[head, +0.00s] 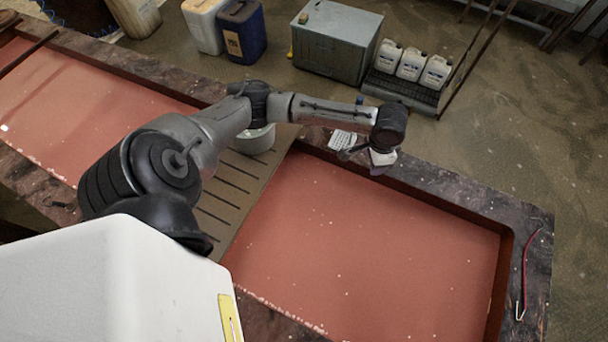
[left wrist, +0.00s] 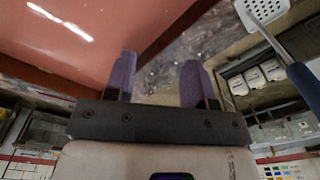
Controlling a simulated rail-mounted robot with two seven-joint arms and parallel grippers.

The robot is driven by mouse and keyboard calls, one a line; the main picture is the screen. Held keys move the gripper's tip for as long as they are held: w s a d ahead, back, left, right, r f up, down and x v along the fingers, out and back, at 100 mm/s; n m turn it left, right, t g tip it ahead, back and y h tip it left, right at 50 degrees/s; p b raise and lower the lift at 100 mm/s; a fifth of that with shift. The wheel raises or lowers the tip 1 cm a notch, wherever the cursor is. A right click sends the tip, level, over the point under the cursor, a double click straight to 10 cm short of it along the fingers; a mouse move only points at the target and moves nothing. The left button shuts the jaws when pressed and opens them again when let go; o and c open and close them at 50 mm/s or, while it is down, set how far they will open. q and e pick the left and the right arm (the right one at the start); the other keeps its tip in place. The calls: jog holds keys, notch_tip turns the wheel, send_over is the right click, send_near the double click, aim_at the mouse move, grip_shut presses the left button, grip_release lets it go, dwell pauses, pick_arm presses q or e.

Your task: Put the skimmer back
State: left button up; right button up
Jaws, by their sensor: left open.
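The skimmer has a pale perforated head (head: 342,140) at the far rim of the red-filled basin, beside my left wrist in the head view. In the left wrist view its slotted head (left wrist: 266,10) is at the top right, with a dark blue handle (left wrist: 302,84) running down the right edge. My left gripper (head: 381,160) is over the far edge of the basin, partly hidden by its own wrist. In the left wrist view its purple fingers (left wrist: 156,78) are apart with nothing between them; the skimmer is to their right. My right gripper is not in view.
The red-filled basin (head: 370,240) has a dark stone rim (head: 470,196). A slatted board (head: 222,190) with a pale pot (head: 254,140) is left of it. A red hooked rod (head: 526,270) lies on the right rim. White jugs (head: 411,64) and a grey box (head: 335,42) stand beyond.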

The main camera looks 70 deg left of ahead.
pick_arm(q)
jog(key=s+d+f+m+t+h, duration=0.1)
jog(key=s+d+f, duration=0.2)
jog(key=s+d, duration=0.35)
jog(key=s+d+f+m+t+h, duration=0.1)
jog(key=s+d+f, duration=0.35)
jog(key=d, duration=0.35)
jog(key=s+a+r+n+t+y, duration=0.1)
jog(key=s+r+n, duration=0.1)
jog(key=s, duration=1.1)
jog(key=shift+s+a+r+y, duration=0.15)
jog(key=shift+s+r+y, duration=0.05)
jog(key=shift+s+y, duration=0.2)
notch_tip(320, 180, up, 10)
jog(key=p, duration=0.9)
jog(key=shift+f+p, duration=0.15)
jog(key=shift+p, duration=0.2)
